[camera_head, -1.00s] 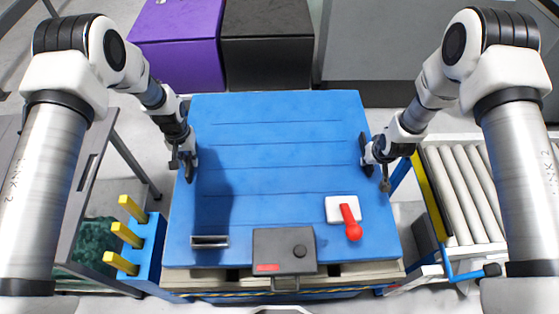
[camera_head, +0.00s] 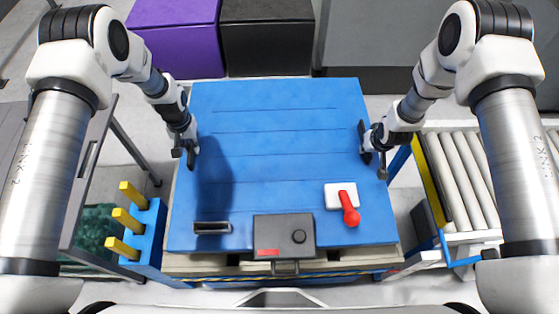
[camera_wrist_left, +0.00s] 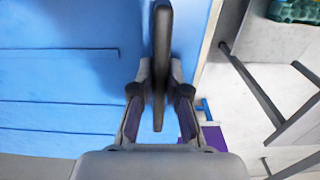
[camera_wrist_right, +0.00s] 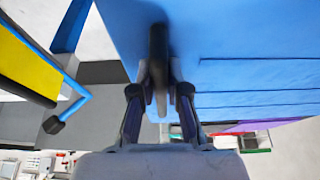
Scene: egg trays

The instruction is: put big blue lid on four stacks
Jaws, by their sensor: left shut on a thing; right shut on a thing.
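The big blue lid (camera_head: 280,150) is a wide ribbed panel in the middle of the head view, looking flat and level. My left gripper (camera_head: 188,148) is shut on the dark handle (camera_wrist_left: 161,40) at its left edge. My right gripper (camera_head: 371,148) is shut on the matching handle (camera_wrist_right: 157,45) at its right edge. Pale beige edges (camera_head: 350,265) show below the lid's near side. The stacks are mostly hidden, and I cannot tell whether the lid rests on them.
A black box (camera_head: 285,228) and a red lever on a white plate (camera_head: 348,197) lie over the lid's near part. A blue stand with yellow pegs (camera_head: 128,220) is at left, a roller conveyor (camera_head: 470,175) at right. Purple (camera_head: 182,48) and black (camera_head: 268,45) bins are beyond.

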